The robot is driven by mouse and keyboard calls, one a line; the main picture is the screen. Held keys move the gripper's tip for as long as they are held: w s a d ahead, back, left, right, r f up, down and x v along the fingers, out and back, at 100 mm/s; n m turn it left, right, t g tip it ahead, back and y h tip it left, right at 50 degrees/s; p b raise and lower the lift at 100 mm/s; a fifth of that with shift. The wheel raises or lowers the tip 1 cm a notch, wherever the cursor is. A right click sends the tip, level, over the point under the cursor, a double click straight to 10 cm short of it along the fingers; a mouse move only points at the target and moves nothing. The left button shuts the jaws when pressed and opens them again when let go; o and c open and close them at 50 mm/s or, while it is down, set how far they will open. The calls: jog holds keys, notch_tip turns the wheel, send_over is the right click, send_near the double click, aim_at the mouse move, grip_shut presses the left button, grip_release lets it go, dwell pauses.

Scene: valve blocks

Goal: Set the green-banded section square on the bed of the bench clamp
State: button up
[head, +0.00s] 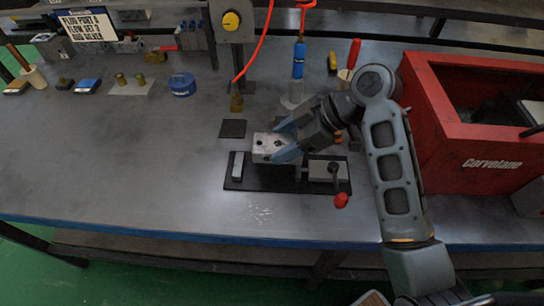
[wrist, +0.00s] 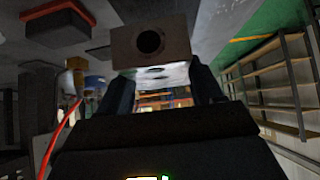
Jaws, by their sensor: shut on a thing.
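My gripper (head: 283,141) is shut on a pale metal block (head: 263,148) with dark holes in its top. No green band shows on it in either view. In the wrist view the block (wrist: 135,46) sits between the two fingers (wrist: 160,88), with a round bore facing the camera. The bench clamp has a black base (head: 262,185), a fixed jaw (head: 238,166) on the left and a sliding jaw (head: 322,171) on the right. The block is over the clamp's left half; the head view does not settle whether it touches the bed. My fingers hide part of the bed.
The clamp's red-knobbed handle (head: 341,200) sticks out front right. A dark square pad (head: 233,129) lies behind the clamp. The bench (head: 120,160) is clear at front left.

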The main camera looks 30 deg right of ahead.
aim_at(276, 146)
jog(key=shift+w+a+f, duration=0.2)
jog(key=shift+a+f, duration=0.2)
jog(key=shift+a, duration=0.25)
jog(key=shift+w+a+f, duration=0.2)
jog(key=shift+a+f, duration=0.15)
jog(key=shift+a, duration=0.25)
jog(key=shift+f+p, duration=0.3)
jog(key=shift+f, duration=1.7)
jog(key=o, duration=1.6)
jog(key=shift+f, duration=0.1)
jog(key=shift+c, duration=0.2)
jog(key=b+v, duration=0.1)
jog(key=v, duration=1.1)
